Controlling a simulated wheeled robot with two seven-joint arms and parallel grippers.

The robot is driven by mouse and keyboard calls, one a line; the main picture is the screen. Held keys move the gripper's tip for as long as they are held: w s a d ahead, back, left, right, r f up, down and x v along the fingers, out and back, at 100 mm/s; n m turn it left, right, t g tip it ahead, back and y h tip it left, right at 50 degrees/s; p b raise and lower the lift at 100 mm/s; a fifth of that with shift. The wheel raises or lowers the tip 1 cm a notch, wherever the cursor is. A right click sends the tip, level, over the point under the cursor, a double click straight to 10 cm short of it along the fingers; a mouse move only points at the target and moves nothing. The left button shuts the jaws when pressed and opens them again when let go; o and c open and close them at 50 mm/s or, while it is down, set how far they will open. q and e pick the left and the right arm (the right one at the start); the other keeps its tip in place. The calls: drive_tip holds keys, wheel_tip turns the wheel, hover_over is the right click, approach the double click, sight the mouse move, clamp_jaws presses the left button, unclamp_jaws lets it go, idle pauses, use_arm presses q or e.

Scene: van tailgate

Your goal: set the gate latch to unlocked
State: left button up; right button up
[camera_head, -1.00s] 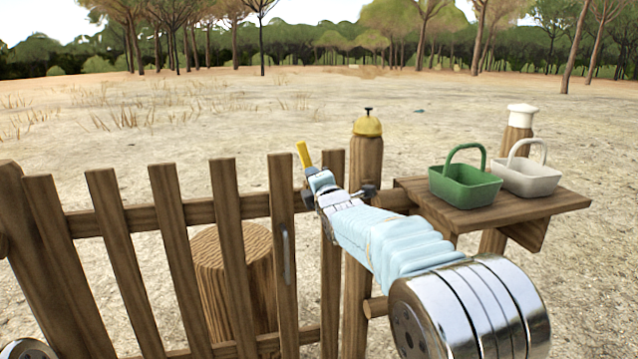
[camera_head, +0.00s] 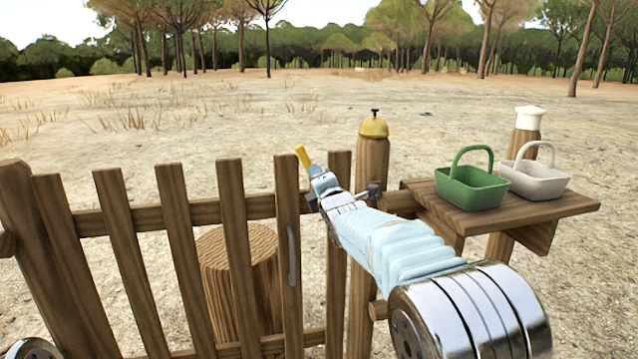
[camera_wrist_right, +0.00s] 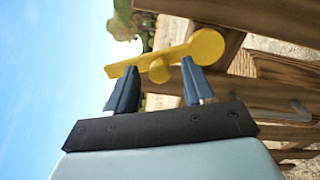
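The gate latch is a yellow lever (camera_head: 303,157) at the top of the gate (camera_head: 235,205), near its right edge. In the right wrist view the yellow lever (camera_wrist_right: 178,57) lies across the fingertips, with a round disc at its right end and a small rounded knob between the fingers. My right gripper (camera_wrist_right: 158,70) is open, its two dark fingers apart with their tips at the lever's near edge. I cannot tell whether they touch it. In the head view my right gripper (camera_head: 314,180) is largely hidden by its own wrist. My left gripper is not in view.
A post with a yellow bell (camera_head: 374,128) stands right of the gate. A wooden shelf (camera_head: 555,210) holds a green basket (camera_head: 472,190) and a white basket (camera_head: 538,183). A stump (camera_head: 240,280) stands behind the slats. Open sandy ground lies beyond.

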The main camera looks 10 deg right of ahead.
drive_tip(key=s, duration=1.3)
drive_tip(key=shift+s+d, duration=0.25)
drive_tip(key=shift+s, duration=0.15)
drive_tip(key=shift+c, duration=0.4)
